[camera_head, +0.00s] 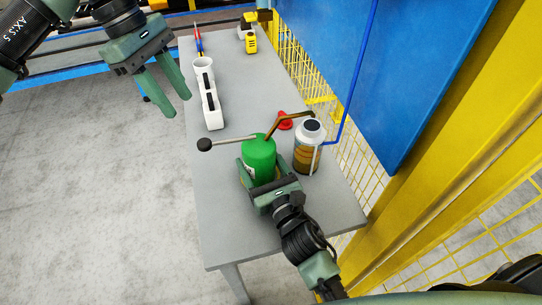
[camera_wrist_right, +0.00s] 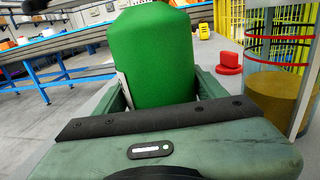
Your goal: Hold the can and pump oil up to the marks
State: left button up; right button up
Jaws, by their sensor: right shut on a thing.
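The green oil can (camera_head: 259,152) stands on the grey table, and its body also fills the middle of the right wrist view (camera_wrist_right: 158,55). My right gripper (camera_head: 262,178) is shut around its lower body. A lever with a black knob (camera_head: 204,144) sticks out left from the can top. My left gripper (camera_head: 180,106) is open and empty, up left of the table.
A red object (camera_head: 285,120) lies behind the spout. A white holder (camera_head: 210,102), a white cup (camera_head: 203,64) and a yellow drill (camera_head: 250,40) stand farther back on the table (camera_head: 228,220). A yellow mesh fence and blue panel border the right side. The table's left front is clear.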

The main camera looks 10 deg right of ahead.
dwell(0.4)
pick_arm(q)
grip_shut()
jog(key=s+a+f+m+t+h, duration=0.1)
jog(key=a+m+h, duration=0.3)
jog(key=m, duration=0.9)
jog(key=a+f+m+t+h, duration=0.1)
jog(key=a+m+h, duration=0.3)
jog(key=m, duration=1)
jog(key=h, duration=0.3)
jog(key=shift+s+a+f+m+t+h, duration=0.25)
jog(key=shift+s+a+m+t+h, duration=0.05)
jog(key=shift+s+a+t, duration=0.1)
jog(key=shift+d, duration=0.1)
